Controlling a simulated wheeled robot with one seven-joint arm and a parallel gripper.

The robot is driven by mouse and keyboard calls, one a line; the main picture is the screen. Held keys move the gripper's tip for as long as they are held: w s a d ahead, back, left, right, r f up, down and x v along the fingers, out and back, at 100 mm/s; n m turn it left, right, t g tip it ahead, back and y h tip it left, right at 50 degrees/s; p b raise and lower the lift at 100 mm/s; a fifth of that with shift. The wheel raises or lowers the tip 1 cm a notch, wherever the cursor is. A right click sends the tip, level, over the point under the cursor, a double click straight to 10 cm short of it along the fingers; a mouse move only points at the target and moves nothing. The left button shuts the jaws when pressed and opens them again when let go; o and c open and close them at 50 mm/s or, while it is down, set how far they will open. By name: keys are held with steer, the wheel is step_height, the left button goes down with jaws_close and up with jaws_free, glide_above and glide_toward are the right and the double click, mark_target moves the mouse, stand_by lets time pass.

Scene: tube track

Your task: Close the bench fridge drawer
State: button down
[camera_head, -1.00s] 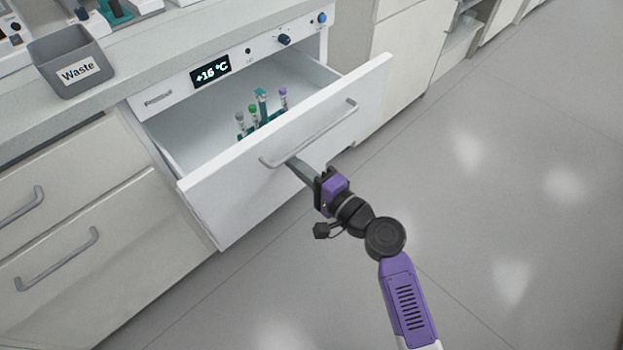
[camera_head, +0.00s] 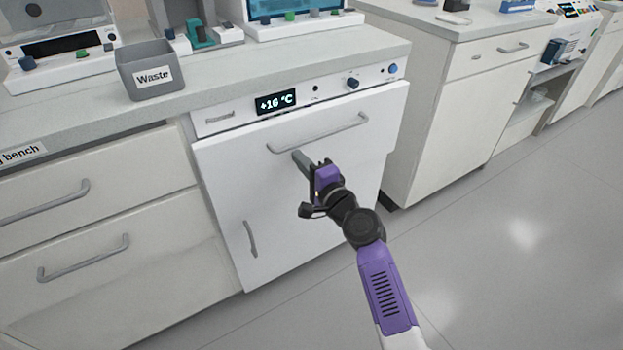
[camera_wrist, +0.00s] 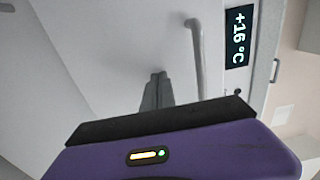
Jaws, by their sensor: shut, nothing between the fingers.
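The bench fridge drawer (camera_head: 320,128) has a white front with a grey bar handle and now sits against the fridge body, below the panel reading +16 °C (camera_head: 276,102). No gap into the drawer shows, and its inside is hidden. My gripper (camera_head: 297,156) is shut and empty, its fingertips at the drawer front just below the handle (camera_head: 330,133). In the wrist view the shut fingers (camera_wrist: 156,80) point at the white front beside the handle (camera_wrist: 196,55). I cannot tell whether the tips touch the front.
A grey Waste bin (camera_head: 150,72) stands on the bench top above. A lower fridge front with an upright handle (camera_head: 250,239) lies below the drawer. Cabinet drawers (camera_head: 85,200) are at the left, another cabinet (camera_head: 460,120) at the right. The grey floor (camera_head: 500,260) at the right is clear.

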steer(key=b+x, duration=0.1)
steer(key=x, duration=0.2)
steer(key=shift+r, duration=0.2)
steer(key=shift+r, duration=0.1)
stand_by(0.4)
